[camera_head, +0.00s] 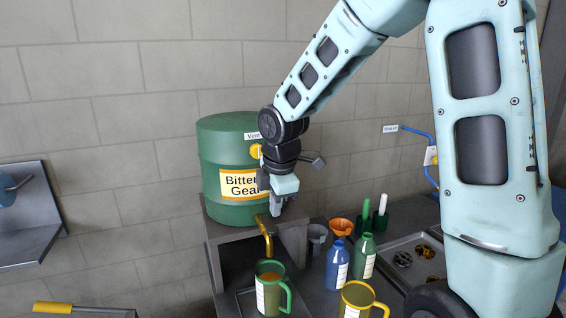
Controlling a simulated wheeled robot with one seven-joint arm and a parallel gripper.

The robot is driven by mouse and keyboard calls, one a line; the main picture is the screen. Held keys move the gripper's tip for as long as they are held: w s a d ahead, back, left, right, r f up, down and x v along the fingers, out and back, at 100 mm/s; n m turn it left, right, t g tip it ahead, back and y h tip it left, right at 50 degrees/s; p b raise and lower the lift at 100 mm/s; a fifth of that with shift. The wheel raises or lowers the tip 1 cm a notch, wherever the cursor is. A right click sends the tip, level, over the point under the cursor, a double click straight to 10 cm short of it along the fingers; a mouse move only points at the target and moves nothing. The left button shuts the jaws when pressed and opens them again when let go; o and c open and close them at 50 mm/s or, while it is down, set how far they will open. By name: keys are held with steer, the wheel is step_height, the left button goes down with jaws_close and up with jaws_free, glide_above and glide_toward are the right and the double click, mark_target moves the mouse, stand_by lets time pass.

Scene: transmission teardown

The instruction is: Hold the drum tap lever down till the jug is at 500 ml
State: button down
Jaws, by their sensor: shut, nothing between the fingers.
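The green drum (222,165) stands on a grey stand against the wall, with a "Bitter… Gear" label partly hidden by my arm. Its brass tap (266,240) points down at the front. The tap lever cannot be made out; my gripper covers that area. A green jug (283,303) stands below the tap with brown-orange liquid showing inside its mouth.
A yellow jug (373,303), a blue bottle (336,268) and a green bottle (363,258) stand right of the green jug. Behind are a grey cup (317,238) and an orange funnel (341,228). A tray (398,242) with metal parts lies further right.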

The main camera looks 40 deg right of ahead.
steer(key=w+b+v, duration=0.1)
steer(key=v, duration=0.8)
steer(key=shift+w+d+r+b, duration=0.15)
steer(key=shift+w+d+b, duration=0.1)
steer(key=shift+b, duration=0.15)
steer(key=shift+a, duration=0.1)
steer(key=s+a+f+m+g+y+b, duration=0.1)
steer(key=s+a+f+b, duration=0.25)
steer(key=a+f, duration=0.3)
steer(key=s+a+f+m+b, duration=0.2)
steer(key=s+a+f, duration=0.3)
steer(key=a, duration=0.3)
steer(key=s+a+f+m+b, duration=0.2)
steer(key=s+a+f, duration=0.1)
steer(key=s+f, duration=0.2)
steer(key=s+a+f+m+g+b, duration=0.1)
steer(key=s+a+f, duration=0.3)
steer(key=s, duration=0.6)
steer(key=shift+f+m+b, duration=0.5)
steer(key=shift+f, duration=0.4)
